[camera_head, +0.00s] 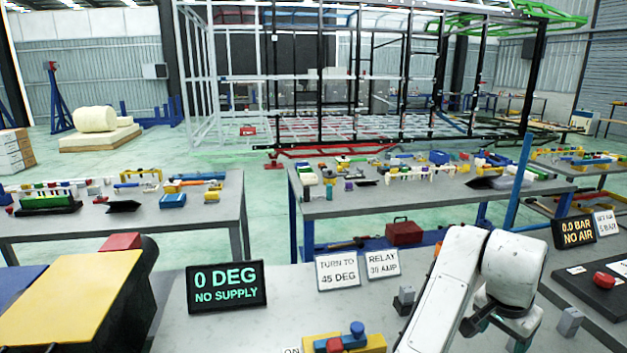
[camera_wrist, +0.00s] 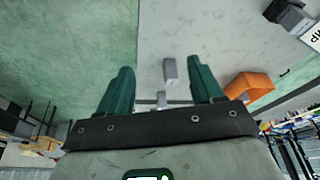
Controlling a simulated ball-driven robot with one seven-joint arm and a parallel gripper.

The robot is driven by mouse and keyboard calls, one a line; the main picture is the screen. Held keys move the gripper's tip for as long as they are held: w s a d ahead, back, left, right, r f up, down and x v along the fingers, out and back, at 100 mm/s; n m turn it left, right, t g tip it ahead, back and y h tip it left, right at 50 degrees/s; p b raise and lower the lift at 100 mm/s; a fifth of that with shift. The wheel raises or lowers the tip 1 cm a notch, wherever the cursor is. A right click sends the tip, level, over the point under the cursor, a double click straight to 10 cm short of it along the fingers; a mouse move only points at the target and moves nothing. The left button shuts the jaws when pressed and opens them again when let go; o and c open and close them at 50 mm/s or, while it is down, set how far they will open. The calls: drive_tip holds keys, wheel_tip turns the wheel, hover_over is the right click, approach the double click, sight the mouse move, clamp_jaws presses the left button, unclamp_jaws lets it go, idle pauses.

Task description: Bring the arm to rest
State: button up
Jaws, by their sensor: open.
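My white arm (camera_head: 450,290) reaches up from the bottom right of the head view and bends at a rounded joint (camera_head: 513,268) above the near bench. In the wrist view my gripper (camera_wrist: 160,78) has its two dark green fingers wide apart. No object is held between them. A small grey block (camera_wrist: 169,70) shows in the gap, on the pale bench surface (camera_wrist: 220,30) beyond the fingers. An orange part (camera_wrist: 250,88) lies just right of the right finger.
A display reading 0 DEG NO SUPPLY (camera_head: 227,287) and two white cards (camera_head: 338,271) stand on the near bench. A yellow and blue device (camera_head: 345,341) sits at its front. A NO AIR display (camera_head: 573,232) and red button (camera_head: 604,279) are at right. Tool-covered tables stand behind.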

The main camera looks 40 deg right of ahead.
drive_tip(key=w+a+f+n, duration=0.2)
drive_tip(key=a+f+n, duration=0.1)
drive_tip(key=n, duration=0.1)
drive_tip(key=w+a+f+n+t, duration=0.1)
drive_tip(key=w+a+f+n, duration=0.1)
drive_tip(key=a+f+n, duration=0.2)
drive_tip(key=w+a+f+n+t+h, duration=0.1)
drive_tip(key=w+a+f+n, duration=0.1)
drive_tip(key=n, duration=0.3)
drive_tip(key=shift+a+f, duration=0.65)
drive_tip(key=s+a+f+n+y, duration=0.2)
drive_tip(key=a+f, duration=0.3)
drive_tip(key=a, duration=0.4)
drive_tip(key=s+a+f+n+y, duration=0.2)
drive_tip(key=s+a+f+n, duration=0.2)
drive_tip(key=a, duration=0.5)
drive_tip(key=shift+s+a+f+n+y, duration=0.35)
drive_tip(key=shift+s+f, duration=0.2)
drive_tip(key=shift+f, duration=0.35)
drive_tip(key=shift+d, duration=0.1)
